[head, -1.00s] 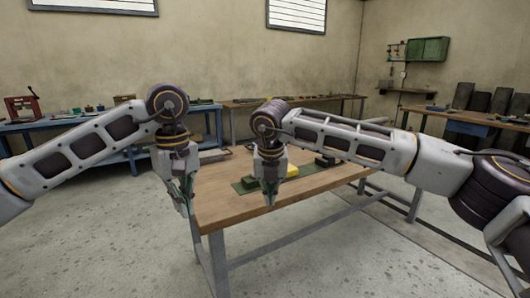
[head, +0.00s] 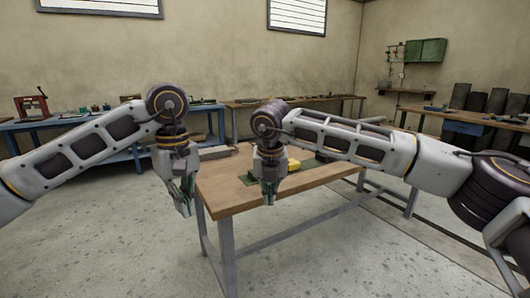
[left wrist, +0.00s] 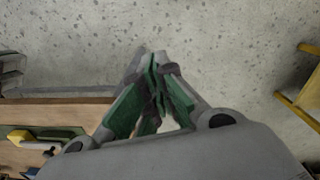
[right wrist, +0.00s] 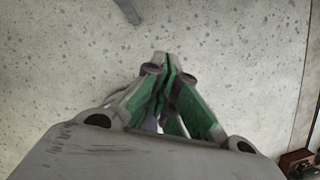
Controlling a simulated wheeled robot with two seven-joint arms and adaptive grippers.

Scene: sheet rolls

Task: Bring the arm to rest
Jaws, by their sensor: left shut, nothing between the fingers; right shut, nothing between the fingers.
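My left gripper (head: 184,205) hangs fingers down at the left side of the wooden table. In the left wrist view its green-padded fingers (left wrist: 155,65) meet at the tips, with nothing between them and bare floor beyond. My right gripper (head: 269,196) points down in front of the table, overlapping its top in the head view. In the right wrist view its fingers (right wrist: 163,65) are also closed and empty over the floor. Both arms are bent, with the forearms coming in from the left and right sides.
The wooden table (head: 225,195) carries a green mat (head: 247,180) and a yellow item (head: 292,166), partly hidden by my right arm. A blue bench (head: 65,124) stands at the left, and dark rolls (head: 477,101) stand at the far right. The floor in front is clear.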

